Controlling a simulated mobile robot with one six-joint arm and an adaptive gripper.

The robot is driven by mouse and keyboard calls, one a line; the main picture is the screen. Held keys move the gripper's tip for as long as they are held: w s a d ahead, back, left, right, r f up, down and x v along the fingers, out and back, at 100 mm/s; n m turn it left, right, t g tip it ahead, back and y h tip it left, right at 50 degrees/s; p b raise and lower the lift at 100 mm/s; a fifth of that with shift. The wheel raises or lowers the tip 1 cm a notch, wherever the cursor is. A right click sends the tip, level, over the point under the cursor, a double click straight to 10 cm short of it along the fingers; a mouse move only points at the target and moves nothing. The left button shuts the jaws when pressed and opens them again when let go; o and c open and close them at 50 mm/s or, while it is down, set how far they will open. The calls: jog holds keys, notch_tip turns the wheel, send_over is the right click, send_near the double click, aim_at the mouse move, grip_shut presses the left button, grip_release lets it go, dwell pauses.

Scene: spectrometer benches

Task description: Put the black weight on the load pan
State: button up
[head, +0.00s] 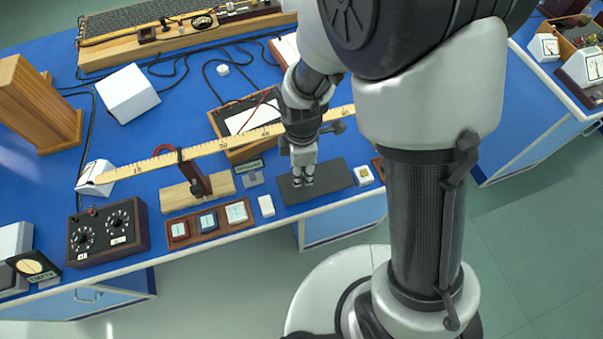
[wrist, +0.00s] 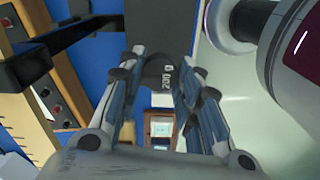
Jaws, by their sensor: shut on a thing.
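My gripper (head: 303,181) points down over a dark grey rectangular mat (head: 338,176) near the front edge of the blue bench in the head view. In the wrist view my gripper (wrist: 158,78) is shut on the black weight (wrist: 160,66), which lies between the fingertips and carries the marking "200 g". The weight is too small and covered to make out in the head view. I cannot tell whether it touches the mat. I cannot identify the load pan with certainty in either view.
A long yellow ruler beam (head: 225,143) crosses behind my gripper, on a wooden stand (head: 197,190). A tray of small blocks (head: 208,222) and a white block (head: 266,205) stand left of the mat. A small white box (head: 363,175) stands right of it.

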jog(key=shift+f+b, duration=0.75)
jog(key=shift+f, duration=1.8)
jog(key=shift+f, duration=0.2)
jog(key=o, duration=1.2)
jog(key=shift+r, duration=0.1)
